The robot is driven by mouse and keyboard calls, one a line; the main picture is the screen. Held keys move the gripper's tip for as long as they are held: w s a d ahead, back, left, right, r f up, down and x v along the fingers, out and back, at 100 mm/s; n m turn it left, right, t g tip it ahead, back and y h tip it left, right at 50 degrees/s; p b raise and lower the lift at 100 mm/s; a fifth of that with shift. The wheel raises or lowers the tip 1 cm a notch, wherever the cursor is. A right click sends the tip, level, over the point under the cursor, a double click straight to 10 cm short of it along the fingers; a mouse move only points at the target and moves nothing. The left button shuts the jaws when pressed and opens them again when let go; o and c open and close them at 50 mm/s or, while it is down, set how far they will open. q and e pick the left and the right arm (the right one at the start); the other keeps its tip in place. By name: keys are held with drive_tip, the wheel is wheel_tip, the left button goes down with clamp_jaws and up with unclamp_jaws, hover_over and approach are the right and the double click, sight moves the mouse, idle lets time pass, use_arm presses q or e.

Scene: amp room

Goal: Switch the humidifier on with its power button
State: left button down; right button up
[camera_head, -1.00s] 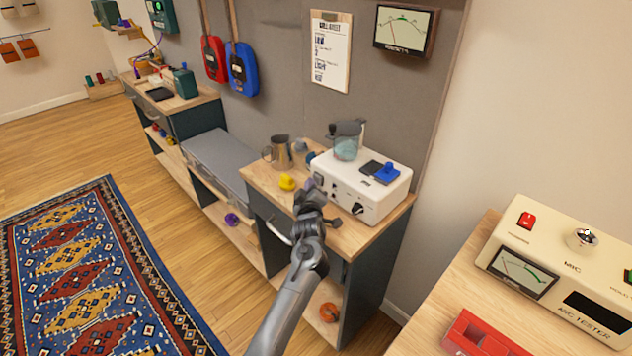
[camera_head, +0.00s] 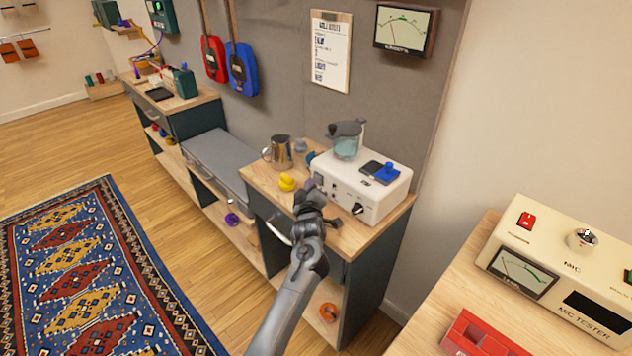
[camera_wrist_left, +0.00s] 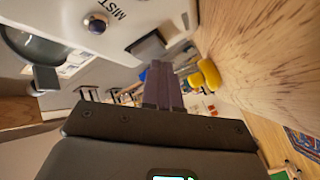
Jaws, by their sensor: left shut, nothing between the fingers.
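The humidifier (camera_head: 345,190) is a white box with a clear jug of teal liquid on top, standing on the wooden cabinet top. Its front carries a dark knob (camera_head: 357,209) at the right. In the left wrist view a white panel marked MIST has a round metallic knob (camera_wrist_left: 97,23), and a grey block (camera_wrist_left: 148,46) sits at its edge; I cannot tell surely whether this is the power button. My left gripper (camera_head: 307,187) is in front of the box's left front end. Its shut, empty fingers (camera_wrist_left: 162,70) appear close to the grey block; contact is unclear. My right gripper is not in view.
A yellow duck-like object (camera_head: 287,183) and a metal pitcher (camera_head: 279,152) stand left of the humidifier. A blue object (camera_head: 387,174) lies on its top. A cream tester (camera_head: 560,265) and a red tray (camera_head: 483,338) are on the right bench.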

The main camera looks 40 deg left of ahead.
use_arm(q)
drive_tip(key=shift+w, duration=0.1)
idle(0.3)
drive_tip(key=shift+w, duration=0.35)
idle(0.3)
drive_tip(key=shift+s+r, duration=0.1)
drive_tip(key=shift+s, duration=0.15)
drive_tip(key=shift+s+p, duration=0.15)
drive_tip(key=shift+p, duration=0.25)
